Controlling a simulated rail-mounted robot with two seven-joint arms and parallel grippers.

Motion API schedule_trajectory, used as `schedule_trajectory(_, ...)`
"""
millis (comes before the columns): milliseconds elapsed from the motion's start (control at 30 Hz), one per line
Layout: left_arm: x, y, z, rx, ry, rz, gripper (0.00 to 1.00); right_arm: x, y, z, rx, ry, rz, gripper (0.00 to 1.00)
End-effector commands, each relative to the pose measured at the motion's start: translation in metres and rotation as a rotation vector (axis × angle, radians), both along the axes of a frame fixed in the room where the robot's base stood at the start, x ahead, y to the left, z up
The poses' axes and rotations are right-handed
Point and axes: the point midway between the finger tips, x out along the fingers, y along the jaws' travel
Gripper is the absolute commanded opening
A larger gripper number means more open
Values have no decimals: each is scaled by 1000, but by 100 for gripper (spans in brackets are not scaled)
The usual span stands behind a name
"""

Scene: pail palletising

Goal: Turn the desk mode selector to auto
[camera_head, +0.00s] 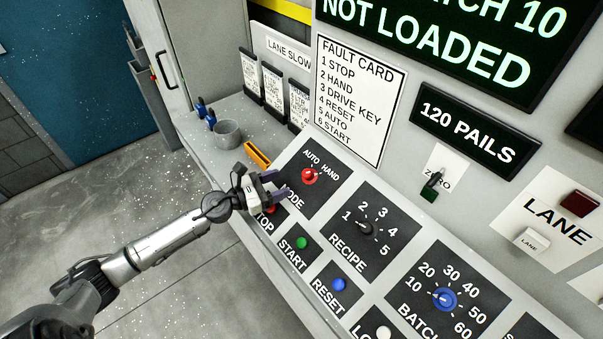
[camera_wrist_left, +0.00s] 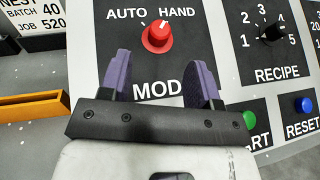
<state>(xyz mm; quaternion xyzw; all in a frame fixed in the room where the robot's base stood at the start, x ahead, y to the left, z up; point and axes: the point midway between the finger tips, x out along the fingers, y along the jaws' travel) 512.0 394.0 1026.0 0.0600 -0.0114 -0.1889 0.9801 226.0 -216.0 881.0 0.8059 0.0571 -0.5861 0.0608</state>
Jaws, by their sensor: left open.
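The mode selector is a red knob (camera_head: 309,176) on a dark plate labelled AUTO and HAND, at the upper left of the sloped desk. In the left wrist view the red knob (camera_wrist_left: 157,38) has a white mark that leans right, toward HAND. My left gripper (camera_head: 277,187) is open, with purple fingers, just short of the knob. In the left wrist view my left gripper (camera_wrist_left: 161,62) has its fingers apart, one either side of the knob's line, with the knob beyond the tips. I see nothing held. My right gripper is not in view.
The green start button (camera_head: 302,243), blue reset button (camera_head: 339,285) and recipe knob (camera_head: 366,229) lie close by. The red stop button is partly hidden by my gripper. The fault card (camera_head: 358,100) stands behind.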

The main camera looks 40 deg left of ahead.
Motion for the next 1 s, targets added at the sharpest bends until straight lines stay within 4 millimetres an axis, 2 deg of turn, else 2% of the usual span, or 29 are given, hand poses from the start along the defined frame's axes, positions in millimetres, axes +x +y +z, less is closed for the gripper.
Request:
schedule_trajectory(200,33,-13,2,-4,-2,2,57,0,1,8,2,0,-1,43)
schedule_trajectory(433,56,-23,1,-4,0,1,57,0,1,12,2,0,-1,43)
schedule_trajectory(700,68,-27,0,-3,1,1,57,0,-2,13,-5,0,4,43)
schedule_trajectory(1000,69,-28,0,-3,1,1,57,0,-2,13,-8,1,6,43)
